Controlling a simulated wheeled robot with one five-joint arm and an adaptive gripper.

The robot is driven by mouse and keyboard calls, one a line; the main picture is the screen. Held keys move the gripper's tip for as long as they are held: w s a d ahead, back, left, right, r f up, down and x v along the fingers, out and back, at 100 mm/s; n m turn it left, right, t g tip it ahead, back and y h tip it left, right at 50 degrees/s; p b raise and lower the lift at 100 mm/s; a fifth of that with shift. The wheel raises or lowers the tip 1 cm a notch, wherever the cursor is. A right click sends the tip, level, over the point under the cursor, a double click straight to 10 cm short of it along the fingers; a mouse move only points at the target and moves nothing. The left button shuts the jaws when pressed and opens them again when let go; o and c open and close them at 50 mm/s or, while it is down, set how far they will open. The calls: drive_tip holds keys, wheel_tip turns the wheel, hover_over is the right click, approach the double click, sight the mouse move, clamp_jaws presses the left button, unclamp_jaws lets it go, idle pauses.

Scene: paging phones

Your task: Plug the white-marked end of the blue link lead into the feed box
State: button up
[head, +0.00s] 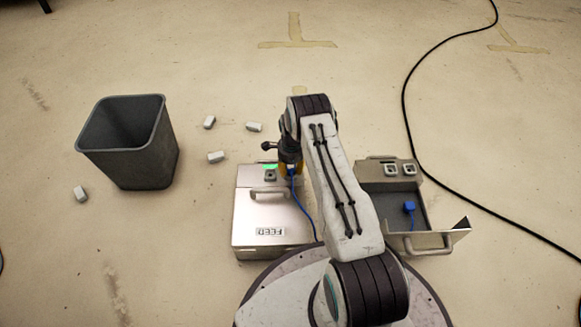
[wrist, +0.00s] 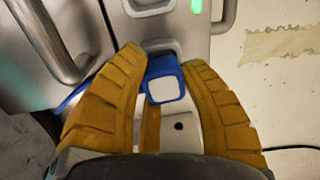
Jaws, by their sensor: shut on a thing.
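My gripper (wrist: 165,90) is shut on a blue plug (wrist: 160,72) with a white square mark on its end, seen between the orange fingers in the wrist view. The feed box (head: 258,213), pale metal with a FEED label, stands left of my arm. In the head view my gripper (head: 290,168) is over its far right part, beside its grey socket (head: 270,175). The plug looks apart from this socket, which shows at the top of the wrist view (wrist: 150,8). The blue lead (head: 304,205) runs from my gripper down behind my arm. Another blue plug (head: 409,208) is in the grey tray box.
The open grey tray box (head: 432,241) stands right of my arm, with two pale sockets (head: 398,169) at its back. The feed box has a raised handle (head: 269,190) and a green light (wrist: 196,6). A dark bin (head: 130,150) and several small white blocks (head: 216,157) are left. A black cable (head: 404,105) crosses the floor.

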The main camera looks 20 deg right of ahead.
sight(291, 168)
drive_tip(key=shift+f, duration=0.5)
idle(0.8)
drive_tip(key=o, duration=1.3)
drive_tip(key=shift+c, duration=0.2)
drive_tip(key=shift+r, duration=0.1)
wheel_tip(291, 168, up, 12)
drive_tip(key=shift+s, duration=0.35)
